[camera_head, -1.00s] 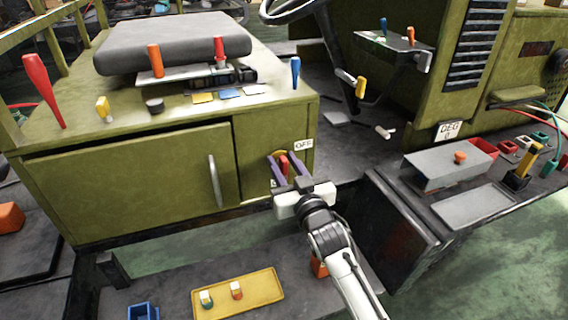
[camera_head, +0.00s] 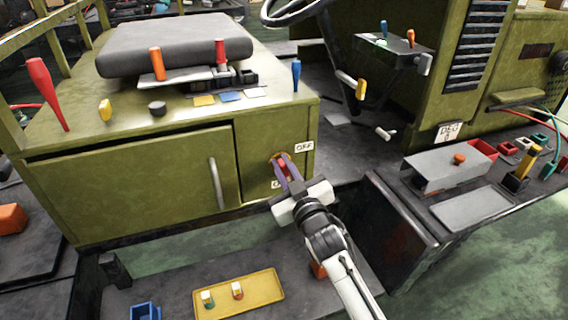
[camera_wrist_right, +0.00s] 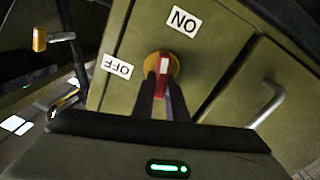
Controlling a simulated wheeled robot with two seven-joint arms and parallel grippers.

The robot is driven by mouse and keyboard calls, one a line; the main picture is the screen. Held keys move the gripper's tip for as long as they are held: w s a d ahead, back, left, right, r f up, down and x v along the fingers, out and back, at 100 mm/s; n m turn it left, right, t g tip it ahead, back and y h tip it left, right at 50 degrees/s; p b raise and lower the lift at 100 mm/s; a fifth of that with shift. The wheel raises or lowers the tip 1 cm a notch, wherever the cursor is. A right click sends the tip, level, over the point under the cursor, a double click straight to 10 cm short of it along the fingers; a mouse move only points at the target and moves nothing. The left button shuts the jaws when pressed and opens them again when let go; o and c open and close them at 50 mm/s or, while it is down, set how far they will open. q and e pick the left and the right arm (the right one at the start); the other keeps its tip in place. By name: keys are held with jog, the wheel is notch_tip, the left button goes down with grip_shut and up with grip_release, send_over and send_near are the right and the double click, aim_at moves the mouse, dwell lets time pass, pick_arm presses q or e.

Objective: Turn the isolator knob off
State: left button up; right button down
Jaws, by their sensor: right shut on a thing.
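The isolator knob has a red handle with a white mark on a yellow round base; it is on the green cabinet's narrow front panel, in the head view (camera_head: 283,166) and the right wrist view (camera_wrist_right: 163,66). My right gripper (camera_head: 285,167) is shut on the red handle, its two dark fingers on either side of it. In the wrist view the white mark lies toward the ON label (camera_wrist_right: 184,21); the OFF label (camera_wrist_right: 117,67) is to the left. In the head view the OFF label (camera_head: 304,146) is up and right of the knob. My left gripper is out of view.
A cabinet door handle (camera_head: 214,182) is left of the knob. Several coloured levers stand on the cabinet top. Below lies a yellow tray (camera_head: 262,290) with small blocks. A grey box with an orange knob (camera_head: 459,158) is on the right.

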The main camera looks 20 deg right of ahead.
jog(key=n, duration=0.3)
jog(key=shift+a+f+n, duration=0.15)
jog(key=shift+a+n, duration=0.1)
jog(key=shift+n, duration=0.15)
jog(key=n, duration=0.3)
jog(key=shift+a+f+n, duration=0.15)
jog(key=shift+f+n, duration=0.05)
jog(key=shift+n, duration=0.1)
jog(key=shift+a+f+n, duration=0.1)
jog(key=shift+f+n, duration=0.15)
jog(key=shift+n, duration=1.5)
jog(key=shift+f+n, duration=0.2)
jog(key=shift+n, duration=1.55)
jog(key=c, duration=1.8)
grip_release()
jog(key=shift+o, duration=0.2)
jog(key=shift+s, duration=0.15)
jog(key=s, duration=1)
jog(key=shift+b, duration=0.3)
